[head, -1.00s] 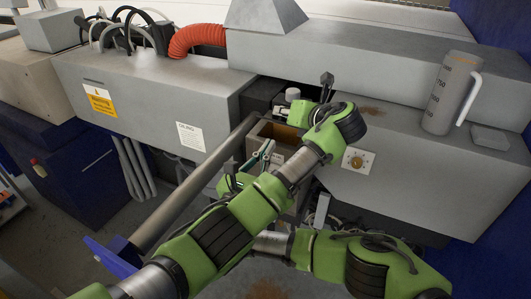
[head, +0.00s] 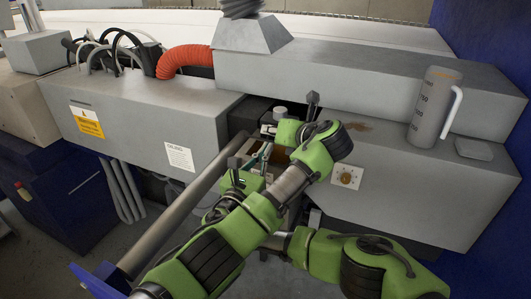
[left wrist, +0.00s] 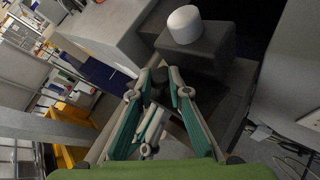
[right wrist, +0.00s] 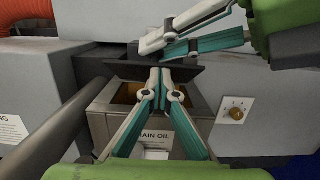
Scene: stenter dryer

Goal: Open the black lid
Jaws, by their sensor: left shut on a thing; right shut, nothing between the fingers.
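The black lid (right wrist: 188,73) shows in the right wrist view as a dark plate, tilted up at the back of a metal box labelled "MAIN OIL" (right wrist: 112,122). The box's brownish inside shows below it. My left gripper (head: 268,132) reaches over the box. In the left wrist view its fingers (left wrist: 158,80) close around a dark part that looks like the lid. My right gripper (head: 264,154) is lower, in front of the box. In the right wrist view its fingertips (right wrist: 165,72) meet with nothing between them, in front of the lid. My arms partly hide the box in the head view.
A round grey bar (head: 180,215) runs along the left of the box. A dark block with a white cap (left wrist: 184,24) stands close by. A panel with a yellow dial (head: 346,177) is at right, and a grey jug (head: 432,110) stands above it.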

